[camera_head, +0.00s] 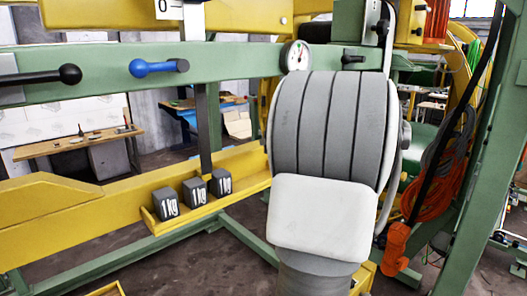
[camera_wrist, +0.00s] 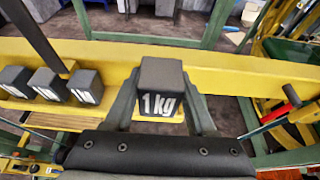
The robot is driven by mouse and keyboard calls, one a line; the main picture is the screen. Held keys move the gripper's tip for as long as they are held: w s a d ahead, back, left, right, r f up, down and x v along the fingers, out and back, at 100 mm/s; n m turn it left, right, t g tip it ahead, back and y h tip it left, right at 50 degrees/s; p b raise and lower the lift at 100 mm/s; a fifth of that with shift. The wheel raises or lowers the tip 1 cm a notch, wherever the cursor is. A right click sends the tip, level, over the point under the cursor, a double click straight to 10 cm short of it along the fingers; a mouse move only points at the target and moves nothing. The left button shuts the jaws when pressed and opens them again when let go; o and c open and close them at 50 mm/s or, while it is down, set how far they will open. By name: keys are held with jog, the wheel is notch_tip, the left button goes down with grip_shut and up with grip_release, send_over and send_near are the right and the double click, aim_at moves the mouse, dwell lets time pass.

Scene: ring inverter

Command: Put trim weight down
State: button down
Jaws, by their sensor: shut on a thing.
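A dark grey cube weight marked "1 kg" (camera_wrist: 163,98) is between the two fingers of my gripper (camera_wrist: 162,84) in the wrist view. My gripper is shut on it. Its marked face is towards the camera. A yellow surface shows just below it; I cannot tell whether it touches. Three like weights, left (camera_head: 165,203), middle (camera_head: 195,192) and right (camera_head: 221,182), stand in a row on a yellow ledge (camera_head: 178,226). They show at the left of the wrist view (camera_wrist: 86,87). In the head view my arm hides the gripper and held weight.
A yellow beam (camera_wrist: 235,68) runs behind the held weight. A green crossbar (camera_head: 235,66) carries black (camera_head: 70,74) and blue (camera_head: 150,68) handles and a dial (camera_head: 295,55). An orange tool (camera_head: 396,248) hangs right of my arm. The ledge right of the three weights looks clear.

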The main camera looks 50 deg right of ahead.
send_over(236, 171)
jog(key=s, duration=0.4)
jog(key=f, duration=0.5)
jog(key=shift+w+a, duration=0.2)
jog(key=shift+w, duration=0.05)
jog(key=shift+f, duration=1.95)
jog(key=shift+f, duration=0.15)
jog(key=shift+c, duration=1.1)
grip_release()
jog(key=shift+f, duration=0.1)
jog(key=shift+r, duration=0.2)
jog(key=b+v, duration=0.1)
jog(key=v, duration=1.1)
